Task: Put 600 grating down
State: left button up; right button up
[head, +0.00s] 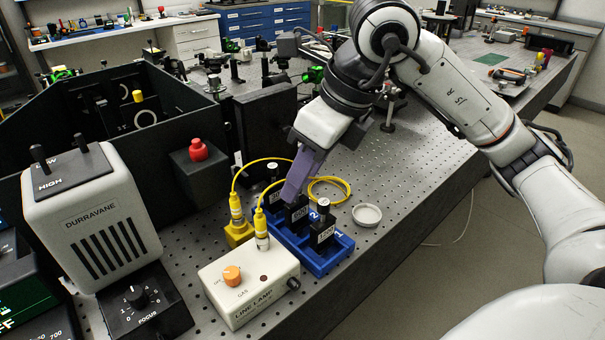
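The 600 grating (298,215) is a dark block with a white "600" label. It stands upright in the middle slot area of a blue rack (334,262). My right gripper (292,193) reaches down from the upper right, its purple fingers at the top of the 600 grating. The fingers hide the grating's knob, and I see them edge-on, so I cannot tell whether they grip it. A 1200 grating (322,233) with a black knob stands in the front of the rack, and another grating (272,188) stands at the back. My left gripper is out of view.
A cream line lamp box (250,285) stands close in front of the rack, with yellow cables (236,180) beside it. A small round dish (367,215) lies right of the rack. A red-button box (198,160) stands behind left. The perforated bench (420,165) is clear to the right.

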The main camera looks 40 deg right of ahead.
jog(key=shift+r, duration=0.15)
jog(key=p+v, duration=0.2)
jog(key=v, duration=1)
jog(key=shift+p, duration=0.4)
jog(key=shift+s, duration=0.1)
